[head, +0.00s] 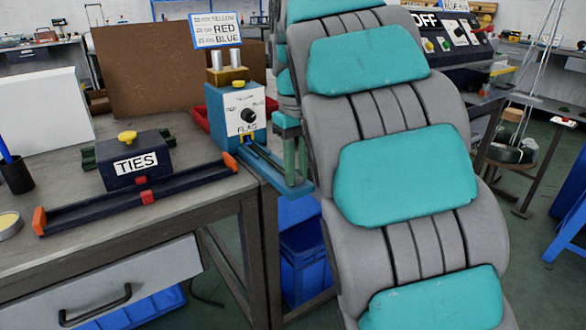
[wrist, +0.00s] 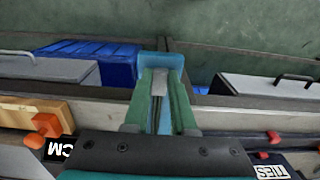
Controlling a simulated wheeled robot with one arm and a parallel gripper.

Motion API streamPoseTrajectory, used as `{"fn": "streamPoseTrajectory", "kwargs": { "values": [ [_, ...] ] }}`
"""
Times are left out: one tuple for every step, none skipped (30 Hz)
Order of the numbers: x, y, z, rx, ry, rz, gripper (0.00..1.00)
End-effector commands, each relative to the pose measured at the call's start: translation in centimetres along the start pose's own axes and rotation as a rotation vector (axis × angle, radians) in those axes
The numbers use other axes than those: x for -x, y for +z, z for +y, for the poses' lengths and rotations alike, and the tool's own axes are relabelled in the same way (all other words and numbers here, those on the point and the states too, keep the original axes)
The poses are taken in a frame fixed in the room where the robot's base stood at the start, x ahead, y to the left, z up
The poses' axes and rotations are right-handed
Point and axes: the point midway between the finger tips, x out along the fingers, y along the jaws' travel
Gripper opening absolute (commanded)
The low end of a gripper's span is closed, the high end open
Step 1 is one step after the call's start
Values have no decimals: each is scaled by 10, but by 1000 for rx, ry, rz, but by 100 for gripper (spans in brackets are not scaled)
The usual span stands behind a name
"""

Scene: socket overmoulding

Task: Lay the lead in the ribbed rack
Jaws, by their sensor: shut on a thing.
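My gripper (head: 297,178) is low at the right end of the bench, beside the blue FLAG box (head: 222,108). Its green fingers also show in the wrist view (wrist: 160,78). They are closed around a narrow grey piece (wrist: 158,84), which looks like part of the lead. Most of the lead is hidden by the fingers or too small to make out. A blue ledge (wrist: 162,60) shows at and past the fingertips; I cannot tell whether the fingers touch it. I cannot make out the ribbed rack in either view.
Blue bins (head: 306,250) stand below the bench. Open floor shows beyond the bench edge in the wrist view.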

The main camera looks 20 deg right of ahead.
Motion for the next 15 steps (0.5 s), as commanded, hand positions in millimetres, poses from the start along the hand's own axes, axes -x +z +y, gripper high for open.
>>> {"fn": "streamPoseTrajectory", "kwargs": {
  "values": [
    [0,2,0,0,0,1,0],
    [0,4,0,0,0,1,0],
    [0,5,0,0,0,1,0],
    [0,7,0,0,0,1,0],
    [0,8,0,0,0,1,0],
    [0,10,0,1,0,1,0],
    [0,11,0,1,0,1,0],
    [0,12,0,1,0,1,0],
    [0,14,0,1,1,1,0],
    [0,15,0,1,1,1,0],
    [0,17,0,1,1,1,0],
    [0,19,0,1,2,1,0],
    [0,20,0,1,2,1,0],
    [0,22,0,1,2,1,0],
    [0,23,0,1,2,1,0]
  ]
}}
